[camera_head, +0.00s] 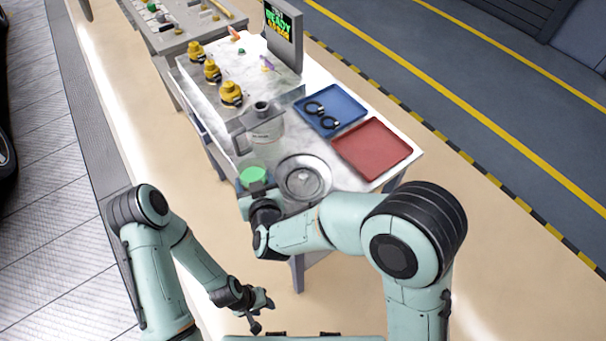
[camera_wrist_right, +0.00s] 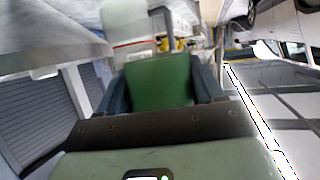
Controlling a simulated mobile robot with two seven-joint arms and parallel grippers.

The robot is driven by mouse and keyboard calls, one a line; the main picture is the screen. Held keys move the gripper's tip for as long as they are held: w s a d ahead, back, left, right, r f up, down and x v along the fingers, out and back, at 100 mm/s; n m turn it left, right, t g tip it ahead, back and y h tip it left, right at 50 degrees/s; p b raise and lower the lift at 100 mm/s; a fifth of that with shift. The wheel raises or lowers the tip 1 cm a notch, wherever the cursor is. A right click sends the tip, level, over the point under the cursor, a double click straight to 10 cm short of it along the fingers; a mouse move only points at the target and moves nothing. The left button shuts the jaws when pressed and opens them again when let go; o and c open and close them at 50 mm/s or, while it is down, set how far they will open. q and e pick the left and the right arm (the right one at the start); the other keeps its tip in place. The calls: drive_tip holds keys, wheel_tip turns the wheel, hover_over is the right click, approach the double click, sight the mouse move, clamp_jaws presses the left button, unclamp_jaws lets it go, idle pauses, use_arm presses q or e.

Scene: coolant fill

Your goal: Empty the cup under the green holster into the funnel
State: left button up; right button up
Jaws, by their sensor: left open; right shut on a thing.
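My right gripper (camera_head: 252,188) is shut on a green cup (camera_head: 253,174), at the table's near-left edge. In the right wrist view the green cup (camera_wrist_right: 160,80) stands between the two dark fingers. What is inside it I cannot tell. A round metal dish, perhaps the funnel (camera_head: 318,184), lies just to the right of the cup; my right arm covers its near side. The cup is beside the dish, not over it. I cannot pick out the green holster for certain. My left gripper (camera_head: 262,312) is open and empty, low in the head view and off the table.
A clear container with a grey cap (camera_head: 264,122) stands behind the cup and dish. Several yellow-capped fittings (camera_head: 212,72), a blue tray (camera_head: 345,105) with black rings, a red tray (camera_head: 372,149) and a display (camera_head: 283,32) are on the table. Floor left of the table is free.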

drive_tip(key=shift+w+d+r+m, duration=0.15)
drive_tip(key=shift+d+r+m, duration=0.2)
drive_tip(key=shift+r, duration=0.25)
use_arm(q)
drive_tip(key=shift+s, duration=0.1)
use_arm(e)
drive_tip(key=shift+r+y, duration=0.2)
drive_tip(key=shift+y, duration=0.2)
drive_tip(key=shift+d+r+m, duration=0.1)
drive_tip(key=shift+r+m, duration=0.15)
drive_tip(key=shift+m, duration=0.1)
use_arm(q)
drive_tip(key=shift+s+f+b, duration=0.3)
drive_tip(key=shift+s+f, duration=0.05)
drive_tip(key=shift+f, duration=0.05)
use_arm(e)
drive_tip(key=shift+f, duration=0.1)
use_arm(q)
drive_tip(key=shift+s+f, duration=0.1)
use_arm(e)
drive_tip(key=shift+d, duration=0.1)
